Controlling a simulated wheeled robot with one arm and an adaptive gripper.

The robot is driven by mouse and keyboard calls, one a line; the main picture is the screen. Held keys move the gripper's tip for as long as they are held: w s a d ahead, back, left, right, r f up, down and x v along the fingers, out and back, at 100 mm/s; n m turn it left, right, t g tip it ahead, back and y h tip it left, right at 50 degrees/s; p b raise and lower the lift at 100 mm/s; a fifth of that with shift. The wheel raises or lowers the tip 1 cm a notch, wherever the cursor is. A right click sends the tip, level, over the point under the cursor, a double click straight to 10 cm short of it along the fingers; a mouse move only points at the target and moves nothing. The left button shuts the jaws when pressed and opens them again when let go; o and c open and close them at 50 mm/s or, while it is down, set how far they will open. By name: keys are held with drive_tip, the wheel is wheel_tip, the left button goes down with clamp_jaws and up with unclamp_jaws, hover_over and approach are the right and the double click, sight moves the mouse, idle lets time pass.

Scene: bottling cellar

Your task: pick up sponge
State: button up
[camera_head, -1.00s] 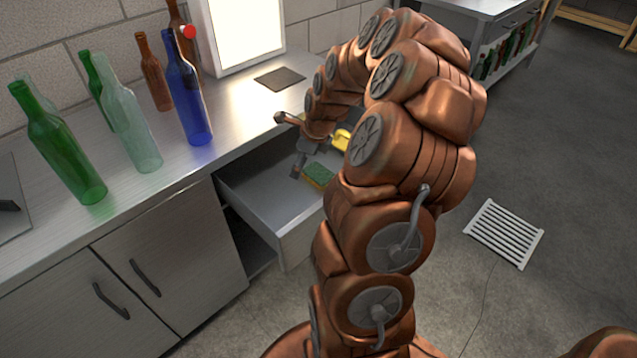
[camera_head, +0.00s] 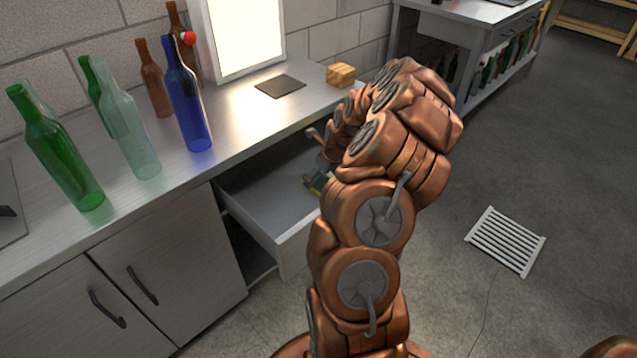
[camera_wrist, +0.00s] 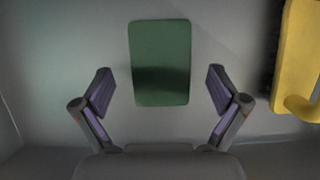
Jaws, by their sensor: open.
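The sponge (camera_wrist: 160,62) lies flat on the drawer floor, its green face up, in the wrist view. In the head view only a small part of the sponge (camera_head: 312,186) shows beside my arm. My gripper (camera_wrist: 160,90) is open, with one finger to the left and one to the right of the sponge's lower half. Gaps show between both fingers and the sponge. In the head view my gripper is mostly hidden behind my arm, inside the open drawer (camera_head: 262,205).
A yellow-handled brush (camera_wrist: 296,55) lies right of the sponge in the drawer. The counter (camera_head: 235,120) above carries several bottles, a blue one (camera_head: 187,100) nearest the drawer, a dark flat square (camera_head: 280,86) and a yellowish block (camera_head: 340,75). A white floor grate (camera_head: 505,240) lies at right.

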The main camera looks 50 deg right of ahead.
sight(319, 180)
drive_tip(key=shift+x, duration=1.3)
drive_tip(key=shift+d, duration=0.1)
drive_tip(key=shift+f+p, duration=0.25)
drive_tip(key=shift+p, duration=0.05)
drive_tip(key=c, duration=0.9)
drive_tip(key=shift+o, duration=0.2)
drive_tip(key=shift+r, duration=0.1)
drive_tip(key=shift+r+b, duration=0.3)
drive_tip(key=shift+r, duration=0.05)
wheel_tip(319, 180, up, 10)
drive_tip(key=shift+f, duration=0.15)
